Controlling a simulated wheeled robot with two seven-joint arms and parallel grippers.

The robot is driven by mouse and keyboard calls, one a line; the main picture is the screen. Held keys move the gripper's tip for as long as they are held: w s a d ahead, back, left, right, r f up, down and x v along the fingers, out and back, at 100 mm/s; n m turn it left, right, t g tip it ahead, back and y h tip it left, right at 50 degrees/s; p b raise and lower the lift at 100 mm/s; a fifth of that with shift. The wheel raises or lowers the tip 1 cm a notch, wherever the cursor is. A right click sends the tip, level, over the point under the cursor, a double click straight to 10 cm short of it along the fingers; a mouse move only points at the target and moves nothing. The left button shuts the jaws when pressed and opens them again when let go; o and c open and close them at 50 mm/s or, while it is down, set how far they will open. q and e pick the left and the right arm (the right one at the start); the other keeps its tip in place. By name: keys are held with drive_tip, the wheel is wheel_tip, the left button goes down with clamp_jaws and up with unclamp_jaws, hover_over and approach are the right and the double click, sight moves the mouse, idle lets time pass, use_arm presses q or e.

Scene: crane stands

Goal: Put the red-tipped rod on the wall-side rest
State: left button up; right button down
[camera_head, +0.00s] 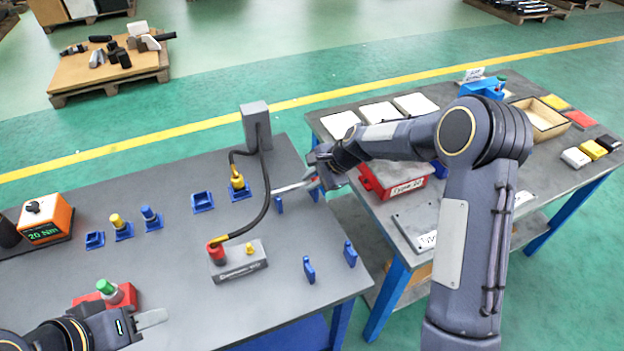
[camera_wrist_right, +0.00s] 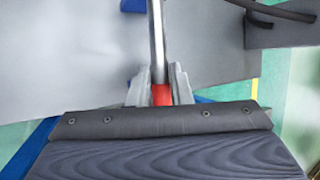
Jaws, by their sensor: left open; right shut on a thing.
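My right gripper (camera_head: 314,180) is shut on the red-tipped rod (camera_head: 291,187), above the far right part of the grey table. In the right wrist view the fingers (camera_wrist_right: 160,88) close around the rod's red end (camera_wrist_right: 161,96), and its silver shaft (camera_wrist_right: 157,40) runs away from me. A blue rest post (camera_head: 279,205) stands below the shaft's free end; whether they touch I cannot tell. Two more blue rest posts, one at left (camera_head: 308,269) and one at right (camera_head: 350,254), stand empty nearer me. My left gripper (camera_head: 150,319) is open at the lower left.
A black cable arches from a grey post (camera_head: 256,127) to a grey block (camera_head: 239,262). A red block with a green-topped part (camera_head: 111,291) stands beside my left gripper. Small blue holders (camera_head: 202,202) stand mid-table. A second table with a red box (camera_head: 395,184) stands right.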

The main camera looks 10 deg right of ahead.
drive_tip(key=shift+s+d+f+b, duration=0.15)
drive_tip(key=shift+f+b, duration=0.15)
drive_tip(key=shift+f, duration=0.25)
drive_tip(key=shift+s+f+b, duration=0.1)
drive_tip(key=shift+f+b, duration=0.15)
drive_tip(key=shift+f, duration=0.25)
drive_tip(key=c, duration=1.2)
unclamp_jaws()
drive_tip(key=shift+f, duration=0.1)
drive_tip(key=shift+c, duration=0.2)
drive_tip(key=shift+p+v, duration=0.45)
drive_tip(key=shift+v, duration=0.3)
drive_tip(key=shift+p+v, duration=0.4)
drive_tip(key=shift+v, duration=0.65)
drive_tip(key=shift+d+r+p, duration=0.3)
drive_tip(key=shift+r+p, duration=0.1)
drive_tip(key=shift+r, duration=0.5)
